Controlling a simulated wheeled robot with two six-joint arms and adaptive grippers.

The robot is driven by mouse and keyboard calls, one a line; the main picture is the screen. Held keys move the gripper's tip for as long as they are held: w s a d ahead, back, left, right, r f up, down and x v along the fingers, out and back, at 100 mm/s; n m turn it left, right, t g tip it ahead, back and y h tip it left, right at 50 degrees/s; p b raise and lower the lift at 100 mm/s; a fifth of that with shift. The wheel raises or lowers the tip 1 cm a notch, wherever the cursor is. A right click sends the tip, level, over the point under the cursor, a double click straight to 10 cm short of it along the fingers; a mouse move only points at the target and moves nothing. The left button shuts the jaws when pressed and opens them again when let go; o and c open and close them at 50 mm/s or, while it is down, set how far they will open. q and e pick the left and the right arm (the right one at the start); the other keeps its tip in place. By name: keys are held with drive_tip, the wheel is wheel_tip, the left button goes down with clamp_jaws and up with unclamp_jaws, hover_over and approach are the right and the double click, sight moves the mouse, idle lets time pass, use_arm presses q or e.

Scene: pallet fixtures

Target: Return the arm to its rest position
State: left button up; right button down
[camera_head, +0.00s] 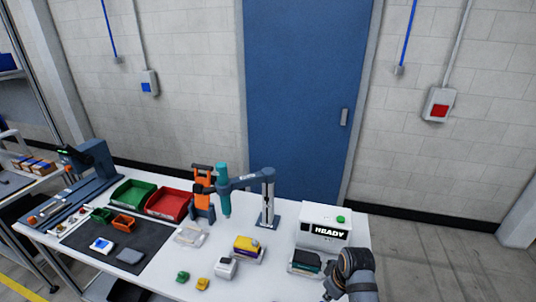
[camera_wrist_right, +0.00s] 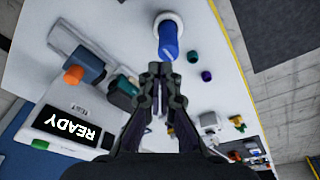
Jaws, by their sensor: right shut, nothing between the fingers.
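My right arm (camera_head: 354,272) comes in at the lower right of the head view, beside the table's front right corner. Its gripper is at the lower edge there, partly cut off. In the right wrist view my right gripper (camera_wrist_right: 160,72) is shut and empty, its two fingers together above the table. The fingertips are just below a blue cylinder on a white base (camera_wrist_right: 168,38) in that picture. My left gripper is not in view.
A white box reading READY (camera_head: 324,228) stands right, behind a dark-topped block (camera_head: 305,262). A yellow-topped block (camera_head: 246,246), green bin (camera_head: 132,196), red bin (camera_head: 168,204) and teal tool on a stand (camera_head: 223,190) share the white table (camera_head: 215,258).

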drive_tip(key=s+d+r+m+t+h, duration=0.1)
drive_tip(key=s+d+m, duration=0.2)
drive_tip(key=s, duration=0.5)
drive_tip(key=s+d+r+m+t+h, duration=0.1)
drive_tip(key=s+d+m, duration=0.2)
drive_tip(key=s, duration=0.5)
drive_tip(key=s+d+f+g+b, duration=0.15)
drive_tip(key=f+b, duration=0.25)
drive_tip(key=f, duration=1.3)
drive_tip(key=s+d+f+b, duration=0.15)
drive_tip(key=f+b, duration=0.25)
drive_tip(key=f, duration=1.3)
use_arm(q)
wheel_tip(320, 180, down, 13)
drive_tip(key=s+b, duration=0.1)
drive_tip(key=b, duration=0.4)
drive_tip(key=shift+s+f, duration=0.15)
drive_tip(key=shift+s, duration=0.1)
use_arm(e)
drive_tip(key=s+d+f+g, duration=0.1)
drive_tip(key=s+f, duration=1.6)
drive_tip(key=f, duration=0.4)
drive_tip(key=shift+s+f, duration=0.2)
drive_tip(key=shift+s, duration=0.1)
